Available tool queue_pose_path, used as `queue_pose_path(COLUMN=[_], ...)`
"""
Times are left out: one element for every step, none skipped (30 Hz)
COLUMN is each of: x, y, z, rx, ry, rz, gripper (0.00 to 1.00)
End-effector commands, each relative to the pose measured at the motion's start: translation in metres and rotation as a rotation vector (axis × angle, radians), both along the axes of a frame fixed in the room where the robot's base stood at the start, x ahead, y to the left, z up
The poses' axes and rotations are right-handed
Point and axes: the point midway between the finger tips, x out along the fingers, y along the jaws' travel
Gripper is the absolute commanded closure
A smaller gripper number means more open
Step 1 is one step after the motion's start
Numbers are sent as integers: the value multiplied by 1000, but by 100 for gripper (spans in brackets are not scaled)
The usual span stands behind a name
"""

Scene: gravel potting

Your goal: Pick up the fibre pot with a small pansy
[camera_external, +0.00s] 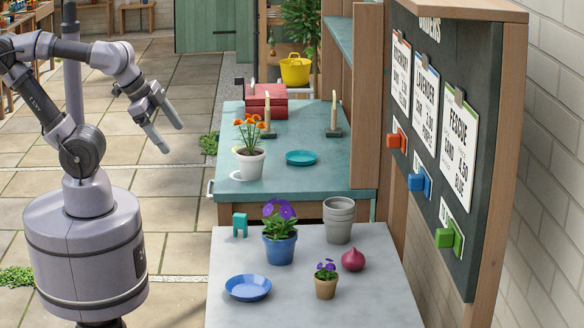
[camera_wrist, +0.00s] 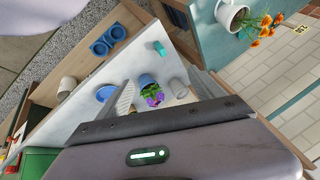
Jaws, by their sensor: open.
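The fibre pot (camera_external: 326,287), small and brown with a little purple pansy (camera_external: 326,269), stands upright on the near grey tabletop in the external view. It stands right of the blue saucer and in front of the blue pot. My gripper (camera_external: 172,139) is open and empty, high over the paving, left of the tables and well apart from the pot. Its fingers also show in the wrist view (camera_wrist: 163,92).
A teal block (camera_external: 240,224) stands behind. The upright sign board (camera_external: 450,150) borders the right.

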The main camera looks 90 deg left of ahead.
Motion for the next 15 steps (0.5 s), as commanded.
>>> queue_pose_path(x=[2,6,17,29,46,74,98,123,155,178,200,226,242,257,273], y=[-1,-3,-9,-15,-25,-40,-54,-69,-90,-106,-122,-142,-156,-169,-183], z=[1,3,7,11,15,19,19,18,11,3,-7,-23,-36,-49,-67], rx=[-1,-6,-17,-31,-48,-75,-98,-121,-150,-172,-190,-213,-227,-240,-254], ry=[2,5,16,28,41,61,76,91,111,124,136,149,159,166,175], rz=[-3,-9,-26,-45,-70,-107,-137,-168,-203,-229,-251,-277,-294,-308,-322], gripper=[23,23,23,23,23,23,23,23,23,23,23,23,23,23,23])
